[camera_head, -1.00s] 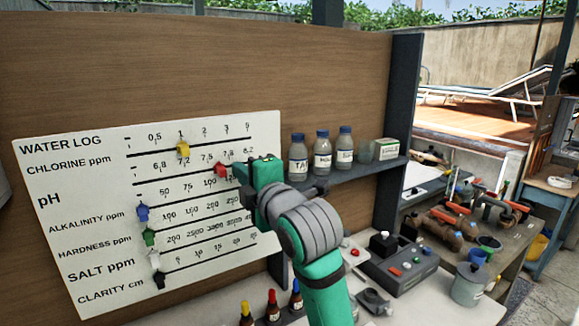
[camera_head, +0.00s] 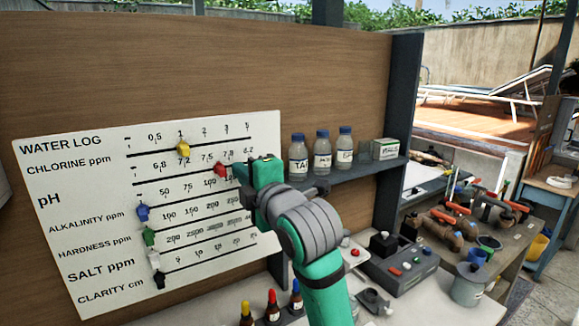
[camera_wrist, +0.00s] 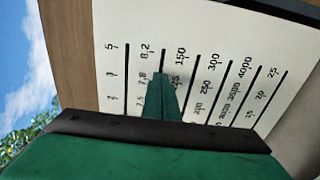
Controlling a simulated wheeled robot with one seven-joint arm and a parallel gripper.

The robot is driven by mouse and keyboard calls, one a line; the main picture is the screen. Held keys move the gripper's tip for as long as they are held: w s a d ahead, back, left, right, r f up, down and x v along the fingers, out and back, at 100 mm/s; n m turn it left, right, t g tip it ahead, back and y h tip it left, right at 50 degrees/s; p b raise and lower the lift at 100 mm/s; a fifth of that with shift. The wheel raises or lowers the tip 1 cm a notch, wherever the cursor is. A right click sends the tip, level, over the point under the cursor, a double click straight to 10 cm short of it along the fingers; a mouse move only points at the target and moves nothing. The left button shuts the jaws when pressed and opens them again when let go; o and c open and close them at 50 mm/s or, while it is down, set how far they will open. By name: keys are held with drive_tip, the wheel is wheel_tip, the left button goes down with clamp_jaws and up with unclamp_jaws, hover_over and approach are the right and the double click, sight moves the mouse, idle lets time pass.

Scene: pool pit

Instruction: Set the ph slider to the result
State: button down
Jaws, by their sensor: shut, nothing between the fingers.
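The white water log board (camera_head: 70,215) hangs on the wooden wall with several slider rows. The red pH slider (camera_head: 221,170) sits on the pH line, right of 7.5 and close to the 7.8 label. My gripper (camera_head: 243,173) is shut and empty at the board, just right of the red slider; I cannot tell whether it touches it. In the wrist view my gripper (camera_wrist: 163,80) points at the board near 7.8 and 8.2, and the red slider is not visible there.
A yellow slider (camera_head: 183,149) is on the chlorine line near 1. Blue (camera_head: 142,212), green (camera_head: 149,237) and white (camera_head: 154,260) sliders sit at lower left. Labelled bottles (camera_head: 322,154) stand on a shelf to the right. Dropper bottles (camera_head: 272,307) stand below.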

drive_tip(key=shift+a, duration=0.1)
drive_tip(key=shift+s+a, duration=0.45)
drive_tip(key=shift+a, duration=0.25)
drive_tip(key=shift+s+a, duration=0.4)
drive_tip(key=shift+a, duration=0.25)
drive_tip(key=shift+w+d, duration=0.1)
drive_tip(key=shift+d, duration=0.05)
drive_tip(key=shift+w+d, duration=0.3)
drive_tip(key=shift+d, duration=0.25)
approach(226, 173)
drive_tip(key=shift+w+d, duration=0.1)
drive_tip(key=shift+w, duration=1.15)
drive_tip(key=shift+f, duration=0.1)
